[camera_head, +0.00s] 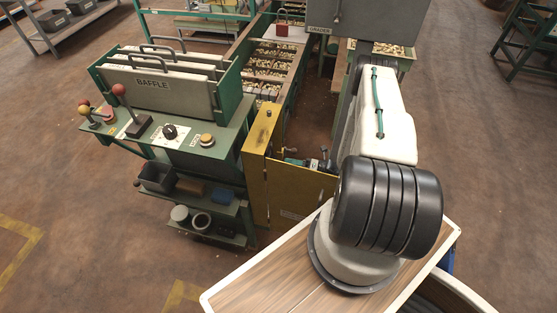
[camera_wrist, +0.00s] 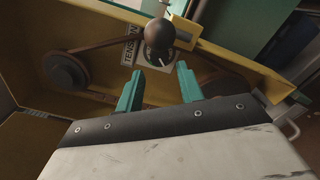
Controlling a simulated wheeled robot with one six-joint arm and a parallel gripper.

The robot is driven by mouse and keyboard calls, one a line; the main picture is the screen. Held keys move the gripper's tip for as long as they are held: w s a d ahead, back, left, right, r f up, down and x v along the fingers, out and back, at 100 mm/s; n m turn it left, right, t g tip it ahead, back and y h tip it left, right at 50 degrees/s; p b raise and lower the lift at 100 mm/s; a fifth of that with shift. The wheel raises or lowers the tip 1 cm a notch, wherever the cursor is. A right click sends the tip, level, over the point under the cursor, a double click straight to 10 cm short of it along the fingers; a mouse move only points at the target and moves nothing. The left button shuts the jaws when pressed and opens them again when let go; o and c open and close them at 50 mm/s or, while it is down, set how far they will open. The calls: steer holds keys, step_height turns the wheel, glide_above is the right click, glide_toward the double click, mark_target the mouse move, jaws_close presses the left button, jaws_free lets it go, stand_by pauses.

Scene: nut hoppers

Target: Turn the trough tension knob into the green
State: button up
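In the wrist view a dark round knob (camera_wrist: 158,57) with a white pointer line sits on a pale plate beside a label (camera_wrist: 130,52) reading TENSION. A dark ball (camera_wrist: 160,33) on a stem covers its upper part. No green zone can be made out on the plate. My gripper (camera_wrist: 159,70) is open and empty, its two green fingers pointing at the knob, one to each side and seemingly short of it. In the head view my gripper (camera_head: 318,163) is small beside the yellow guard panel (camera_head: 290,190); the tension knob cannot be made out there.
A belt pulley (camera_wrist: 66,70) is left of the knob, and a yellow bracket (camera_wrist: 186,30) is close on its right. In the head view the green control bench (camera_head: 215,130) carries another black knob (camera_head: 170,131) and levers. The trough (camera_head: 275,65) holds nuts.

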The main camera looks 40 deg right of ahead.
steer(key=x, duration=0.5)
steer(key=shift+w+a, duration=0.2)
steer(key=shift+a, duration=0.05)
steer(key=c, duration=0.7)
steer(key=shift+m, duration=4.6)
